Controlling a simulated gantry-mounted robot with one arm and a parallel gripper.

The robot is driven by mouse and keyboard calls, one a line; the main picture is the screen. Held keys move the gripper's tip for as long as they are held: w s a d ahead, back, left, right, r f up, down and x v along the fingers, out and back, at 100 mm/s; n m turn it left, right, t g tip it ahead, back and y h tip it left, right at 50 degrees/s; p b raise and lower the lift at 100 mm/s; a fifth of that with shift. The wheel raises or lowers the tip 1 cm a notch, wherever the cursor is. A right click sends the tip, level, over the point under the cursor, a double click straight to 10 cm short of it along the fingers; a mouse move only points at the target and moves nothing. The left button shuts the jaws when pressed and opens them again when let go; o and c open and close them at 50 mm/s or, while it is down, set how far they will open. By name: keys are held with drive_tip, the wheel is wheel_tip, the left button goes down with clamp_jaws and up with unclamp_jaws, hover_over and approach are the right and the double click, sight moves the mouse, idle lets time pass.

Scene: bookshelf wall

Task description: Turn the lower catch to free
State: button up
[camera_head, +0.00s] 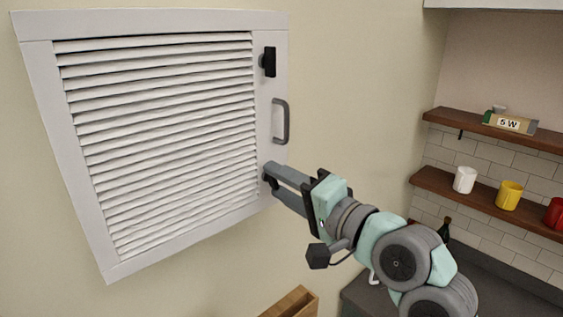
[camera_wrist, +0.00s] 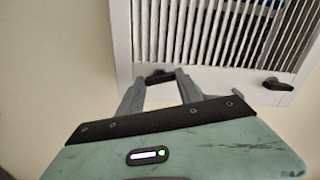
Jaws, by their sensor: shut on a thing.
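The white louvred panel (camera_head: 160,125) is mounted on the wall and looks closed. The upper catch (camera_head: 268,62) is a black bar standing upright on its right frame; it also shows at the right of the wrist view (camera_wrist: 278,84). The lower catch (camera_wrist: 160,77) is a dark piece between my fingertips in the wrist view. In the head view my fingers hide most of it, and its exact angle is hard to tell. My gripper (camera_head: 270,174) is shut on the lower catch at the panel's lower right frame.
A grey handle (camera_head: 281,121) stands out between the two catches, just above my gripper. Shelves at the right hold a white mug (camera_head: 465,179), a yellow mug (camera_head: 509,195) and a red mug (camera_head: 555,213). A wooden box (camera_head: 291,304) lies below.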

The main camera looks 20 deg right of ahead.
drive_tip(key=shift+r+m+p, duration=0.1)
drive_tip(key=shift+m+p, duration=1.4)
drive_tip(key=shift+m, duration=0.1)
drive_tip(key=o, duration=1.4)
drive_tip(key=b+v, duration=0.3)
drive_tip(key=v, duration=0.7)
drive_tip(key=shift+s+d, duration=0.1)
drive_tip(key=shift+s, duration=0.25)
